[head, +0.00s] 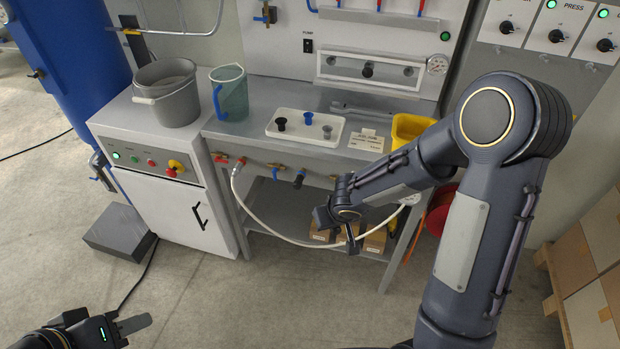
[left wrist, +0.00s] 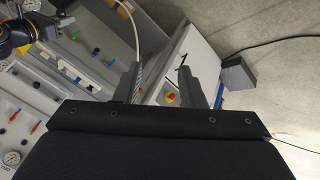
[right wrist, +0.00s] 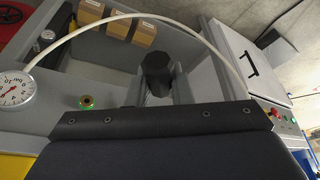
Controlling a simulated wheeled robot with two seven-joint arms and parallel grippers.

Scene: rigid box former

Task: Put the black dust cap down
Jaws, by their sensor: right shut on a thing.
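The black dust cap (right wrist: 157,70) is between the fingers of my right gripper (right wrist: 158,88) in the right wrist view; the gripper is shut on it. In the head view my right gripper (head: 347,228) hangs in front of the bench, below its top, and the cap is hard to make out there. The white tray (head: 291,135) on the bench holds a black piece (head: 281,124), a blue piece (head: 308,117) and a grey piece (head: 327,131). My left gripper (head: 136,323) is at the lower left, over the floor. In the left wrist view its fingers (left wrist: 175,82) are apart and empty.
A white hose (head: 290,239) loops in front of the bench near my right gripper. A grey bucket (head: 170,95) and a clear jug (head: 231,93) stand left of the tray. A yellow bin (head: 408,128) is at the right. Cartons (head: 375,241) sit on the lower shelf.

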